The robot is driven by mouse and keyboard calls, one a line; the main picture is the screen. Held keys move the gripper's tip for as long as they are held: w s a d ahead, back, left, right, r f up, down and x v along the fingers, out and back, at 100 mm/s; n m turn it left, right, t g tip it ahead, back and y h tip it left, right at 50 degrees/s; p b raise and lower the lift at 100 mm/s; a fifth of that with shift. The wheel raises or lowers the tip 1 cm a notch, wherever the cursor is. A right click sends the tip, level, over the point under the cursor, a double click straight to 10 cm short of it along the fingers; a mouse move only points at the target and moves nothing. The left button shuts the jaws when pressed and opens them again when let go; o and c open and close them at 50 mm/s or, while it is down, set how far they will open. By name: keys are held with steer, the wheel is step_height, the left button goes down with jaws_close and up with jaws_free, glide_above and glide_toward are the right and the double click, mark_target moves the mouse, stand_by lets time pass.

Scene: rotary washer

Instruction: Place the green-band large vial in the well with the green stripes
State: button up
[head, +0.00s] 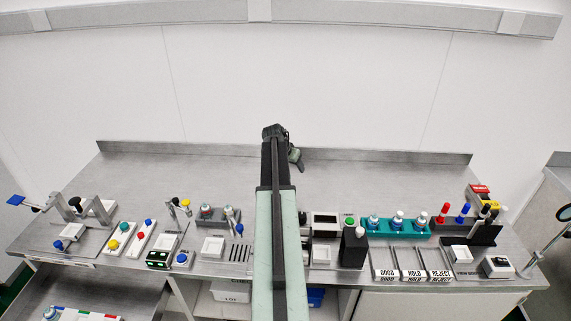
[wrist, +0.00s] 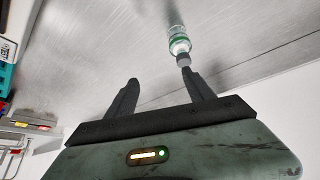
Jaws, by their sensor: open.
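In the wrist view, my gripper (wrist: 160,77) is open, with its two dark fingers apart and nothing between them. A clear large vial with a green band (wrist: 178,42) and a dark cap is on the grey bench just past the right fingertip. I cannot tell whether the cap touches that finger. In the head view my gripper (head: 297,158) is over the rear middle of the bench, and the vial is not seen there. A white strip with coloured marks (head: 85,316), some green, shows at the lower left edge; I cannot tell whether it holds the green-striped well.
The rear of the bench (head: 190,165) is clear. Several devices and small trays line its front. A teal rack (head: 395,228) with blue-marked vials stands right of my arm, and a grey rack (head: 218,217) stands left. A raised edge runs along the back wall.

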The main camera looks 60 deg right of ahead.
steer(key=w+d+y+p, duration=0.1)
steer(key=y, duration=0.1)
steer(key=w+d+y+p, duration=0.1)
steer(key=d+y, duration=0.1)
steer(key=shift+w+r+y, duration=0.25)
steer(key=shift+r+y, duration=0.1)
steer(key=shift+y, duration=0.05)
steer(key=shift+w+a+r+n+t+y+p, duration=0.2)
steer(key=shift+n+t+y+p, duration=0.15)
steer(key=shift+y, duration=0.35)
steer(key=shift+a+f+b, duration=0.1)
steer(key=shift+f+b, duration=0.2)
steer(key=shift+f, duration=0.1)
steer(key=f+b, duration=0.5)
steer(key=w+f+b, duration=0.1)
steer(key=f+b, duration=0.1)
steer(key=shift+a+f+b, duration=0.15)
steer(key=shift+f+b, duration=0.15)
steer(key=shift+f, duration=0.05)
steer(key=shift+r, duration=0.2)
jaws_close()
